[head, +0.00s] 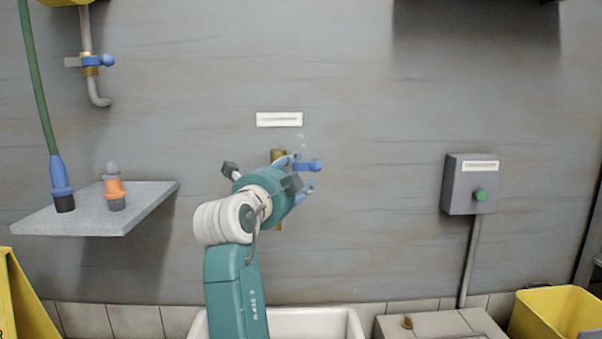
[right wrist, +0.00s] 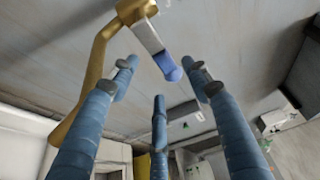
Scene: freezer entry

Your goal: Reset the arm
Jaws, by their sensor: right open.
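My right arm reaches up from the bottom of the head view to the wall. My right gripper (head: 299,176) is open, its blue fingers close to a tap with a blue lever handle (head: 312,165) and a brass pipe (head: 279,155). In the right wrist view the gripper (right wrist: 160,82) has its fingers spread with nothing between them. The blue handle (right wrist: 167,66) and brass pipe (right wrist: 97,72) lie just beyond the fingertips; whether a finger touches the handle cannot be told. The arm hides part of the tap. My left gripper is not in view.
A grey shelf (head: 145,205) at left holds an orange-and-grey fitting (head: 115,188) and a blue hose end (head: 61,183). Another tap (head: 97,61) is above. A grey box with a green button (head: 480,195) is right. A white basin (head: 330,322) and yellow bin (head: 556,312) stand below.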

